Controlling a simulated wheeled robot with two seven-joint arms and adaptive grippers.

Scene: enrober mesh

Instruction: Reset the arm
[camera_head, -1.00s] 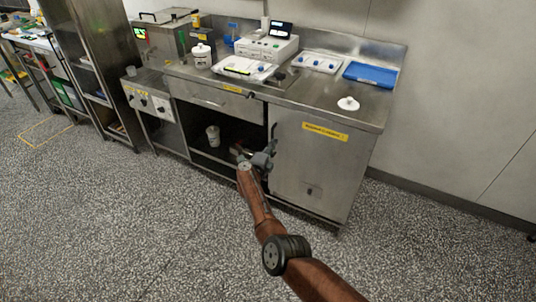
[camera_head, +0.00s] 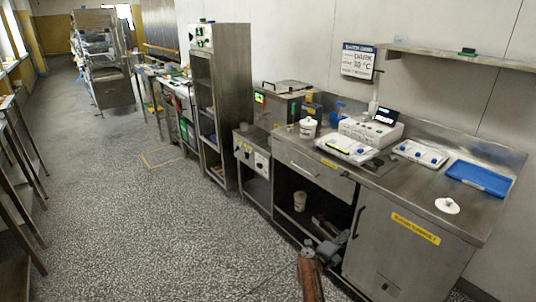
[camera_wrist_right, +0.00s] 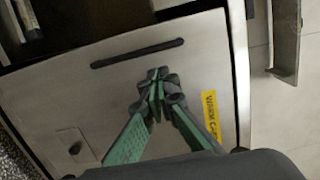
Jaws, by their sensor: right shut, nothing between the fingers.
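My right arm (camera_head: 311,276) comes up from the bottom of the head view. Its gripper (camera_head: 334,250) is low in front of the steel cabinet, by the left edge of the closed-looking door (camera_head: 400,262). In the wrist view the green-padded fingers of the right gripper (camera_wrist_right: 156,82) come together at the tips, with nothing between them. Behind them are the door (camera_wrist_right: 110,80), its dark bar handle (camera_wrist_right: 137,53) and a yellow label (camera_wrist_right: 211,115). I cannot tell whether the fingertips touch the door. My left gripper is not in view.
The counter carries a white machine (camera_head: 371,133), a blue tray (camera_head: 479,178) and a white lidded pot (camera_head: 308,128). A tall steel rack (camera_head: 233,105) stands left. Speckled floor (camera_head: 150,220) is clear in front.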

